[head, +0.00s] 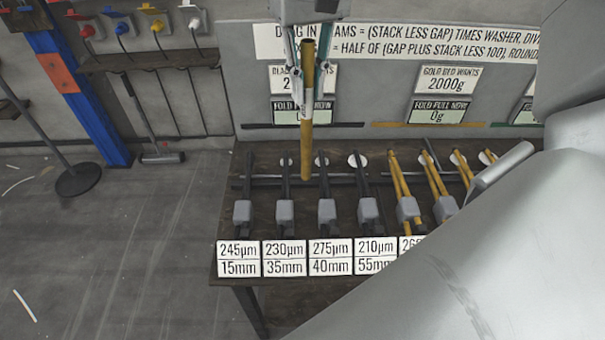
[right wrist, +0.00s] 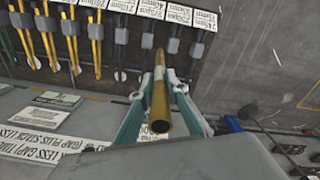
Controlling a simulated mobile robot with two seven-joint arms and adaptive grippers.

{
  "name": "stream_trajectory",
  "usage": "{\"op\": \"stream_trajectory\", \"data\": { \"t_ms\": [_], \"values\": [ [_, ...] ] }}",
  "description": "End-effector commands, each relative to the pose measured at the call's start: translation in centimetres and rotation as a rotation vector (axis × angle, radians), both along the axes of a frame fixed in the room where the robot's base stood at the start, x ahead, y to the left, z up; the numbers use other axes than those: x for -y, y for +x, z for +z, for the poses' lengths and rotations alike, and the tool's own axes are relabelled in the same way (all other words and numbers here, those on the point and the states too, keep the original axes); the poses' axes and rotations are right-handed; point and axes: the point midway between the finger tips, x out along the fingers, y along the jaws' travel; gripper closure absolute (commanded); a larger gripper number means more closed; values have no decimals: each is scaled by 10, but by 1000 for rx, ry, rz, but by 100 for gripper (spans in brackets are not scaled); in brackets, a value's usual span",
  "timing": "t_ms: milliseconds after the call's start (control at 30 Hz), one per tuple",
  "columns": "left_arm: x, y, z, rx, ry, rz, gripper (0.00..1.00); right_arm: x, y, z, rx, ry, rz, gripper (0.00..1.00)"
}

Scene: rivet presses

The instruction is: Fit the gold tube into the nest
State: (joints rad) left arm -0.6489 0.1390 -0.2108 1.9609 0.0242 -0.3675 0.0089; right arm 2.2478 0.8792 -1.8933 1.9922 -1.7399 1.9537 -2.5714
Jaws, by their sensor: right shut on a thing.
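I cannot pick out which part is the nest. My left gripper is not in view.
The dark bench (head: 235,200) carries a row of presses, black-handled ones (head: 284,195) at left and yellow-handled ones (head: 401,190) at right, with number cards (head: 240,258) in front. A wall with signs (head: 440,80) stands behind. My grey arm covers the bench's right end.

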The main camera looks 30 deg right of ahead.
Motion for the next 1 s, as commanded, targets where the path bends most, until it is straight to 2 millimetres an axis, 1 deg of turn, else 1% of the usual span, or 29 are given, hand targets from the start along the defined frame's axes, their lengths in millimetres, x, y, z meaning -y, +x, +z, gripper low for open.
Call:
{"op": "stream_trajectory", "data": {
  "t_ms": [33,100,300,400,533,767,1000],
  "values": [
    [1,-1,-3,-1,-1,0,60,1,-1,-15,-5,-1,2,100],
    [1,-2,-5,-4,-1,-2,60,0,-1,-33,-6,-1,2,100],
    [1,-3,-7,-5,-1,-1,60,0,-1,-81,-5,-1,1,100],
    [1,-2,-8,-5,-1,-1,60,0,-1,-102,-5,-1,1,100],
    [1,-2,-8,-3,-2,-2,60,0,0,-120,-2,-1,0,100],
    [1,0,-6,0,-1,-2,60,0,0,-134,-1,-1,1,100],
    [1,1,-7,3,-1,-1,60,0,-1,-166,-3,-2,1,100]
  ]
}}
